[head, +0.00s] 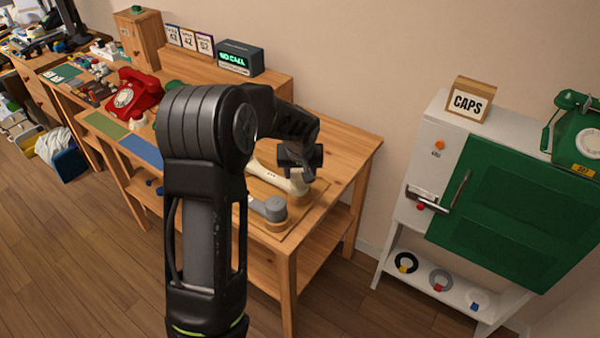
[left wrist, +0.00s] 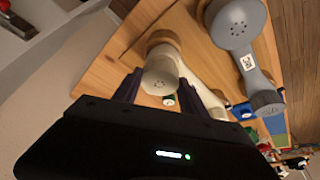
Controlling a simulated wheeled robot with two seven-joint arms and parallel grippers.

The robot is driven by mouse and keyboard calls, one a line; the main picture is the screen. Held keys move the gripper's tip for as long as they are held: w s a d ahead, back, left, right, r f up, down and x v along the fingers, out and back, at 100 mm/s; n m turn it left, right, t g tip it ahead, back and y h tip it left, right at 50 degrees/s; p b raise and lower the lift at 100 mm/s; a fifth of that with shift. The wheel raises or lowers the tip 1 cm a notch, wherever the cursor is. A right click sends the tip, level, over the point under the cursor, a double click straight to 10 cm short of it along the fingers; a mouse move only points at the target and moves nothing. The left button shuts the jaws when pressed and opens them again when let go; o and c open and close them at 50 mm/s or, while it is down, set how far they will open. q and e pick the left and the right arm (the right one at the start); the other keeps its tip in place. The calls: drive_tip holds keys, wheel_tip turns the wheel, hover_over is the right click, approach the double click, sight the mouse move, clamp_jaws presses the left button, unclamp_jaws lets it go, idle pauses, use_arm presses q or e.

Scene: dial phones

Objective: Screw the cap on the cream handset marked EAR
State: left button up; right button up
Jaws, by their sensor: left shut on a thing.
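The cream handset (head: 268,176) lies on the wooden table, its near end on a round wooden rest. In the left wrist view its handle (left wrist: 205,98) runs off behind a rounded cream end piece, which looks like the cap (left wrist: 160,76). My left gripper (head: 299,172) is over this end, its two fingers (left wrist: 157,88) on either side of the cream piece and shut on it. I cannot see a thread or gap between cap and handset, and the EAR mark is not readable. My right gripper is not in view.
A grey handset (head: 268,208) lies close beside the cream one, also in the left wrist view (left wrist: 240,28). A red phone (head: 134,96) stands farther left. A white cabinet with a green door (head: 505,205) and a CAPS sign (head: 468,103) is at right, past a floor gap.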

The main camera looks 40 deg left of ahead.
use_arm(q)
drive_tip(key=shift+f+b, duration=0.65)
drive_tip(key=shift+f, duration=0.05)
drive_tip(key=o, duration=1.3)
drive_tip(key=shift+c, duration=0.2)
